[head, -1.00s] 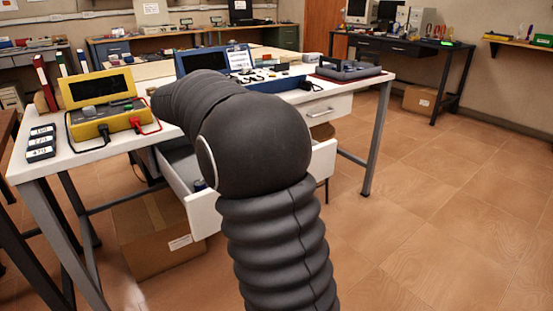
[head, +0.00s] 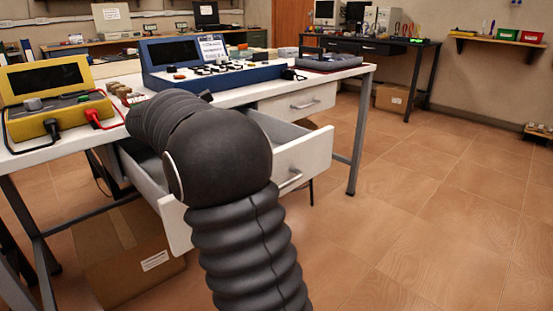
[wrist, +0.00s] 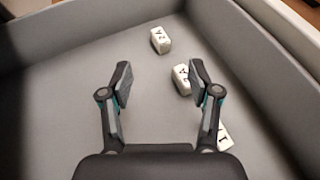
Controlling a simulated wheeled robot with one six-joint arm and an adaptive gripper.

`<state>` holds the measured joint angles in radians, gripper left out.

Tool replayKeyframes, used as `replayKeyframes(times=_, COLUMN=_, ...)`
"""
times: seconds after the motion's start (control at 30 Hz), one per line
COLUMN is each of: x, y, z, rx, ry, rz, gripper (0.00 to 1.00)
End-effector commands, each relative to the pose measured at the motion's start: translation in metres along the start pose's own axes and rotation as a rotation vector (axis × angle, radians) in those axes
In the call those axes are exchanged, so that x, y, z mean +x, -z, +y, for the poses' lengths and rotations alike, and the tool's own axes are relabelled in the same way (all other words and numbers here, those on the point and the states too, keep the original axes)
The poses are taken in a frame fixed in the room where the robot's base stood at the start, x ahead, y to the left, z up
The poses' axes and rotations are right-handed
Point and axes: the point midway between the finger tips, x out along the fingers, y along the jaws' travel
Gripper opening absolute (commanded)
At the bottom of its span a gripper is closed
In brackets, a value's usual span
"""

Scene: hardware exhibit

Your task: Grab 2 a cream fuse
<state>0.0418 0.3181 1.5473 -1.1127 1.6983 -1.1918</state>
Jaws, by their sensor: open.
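In the wrist view my gripper (wrist: 160,85) is open and empty, pointing into a grey-lined drawer. A cream fuse (wrist: 181,79) with dark lettering lies by the inner side of the right finger; I cannot tell whether they touch. A second cream fuse (wrist: 161,40) lies farther off, beyond the fingertips. A third cream block (wrist: 222,137) lies right of the gripper, partly hidden by the right finger. In the head view the open drawer (head: 303,157) is under the white table, and my arm hides its contents and my gripper.
The drawer's walls (wrist: 50,40) stand around the gripper. On the table above are a yellow meter (head: 50,85), a blue console (head: 215,85) and small cream and brown pieces (head: 122,92). A cardboard box (head: 120,250) is on the floor below. The floor at right is clear.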

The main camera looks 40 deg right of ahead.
Motion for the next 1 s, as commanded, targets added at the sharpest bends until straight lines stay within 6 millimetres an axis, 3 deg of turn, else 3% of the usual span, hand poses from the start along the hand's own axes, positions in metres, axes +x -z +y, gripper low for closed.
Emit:
replayKeyframes(times=0.3, x=0.053, y=0.001, z=0.0, rx=-0.001, ry=-0.002, rz=0.0, gripper=0.62)
replayKeyframes(times=0.57, x=0.067, y=0.0, z=0.0, rx=-0.001, ry=-0.001, rz=0.0, gripper=0.62)
replayKeyframes(times=1.0, x=0.116, y=-0.001, z=0.0, rx=0.0, ry=0.0, rz=0.001, gripper=0.62)
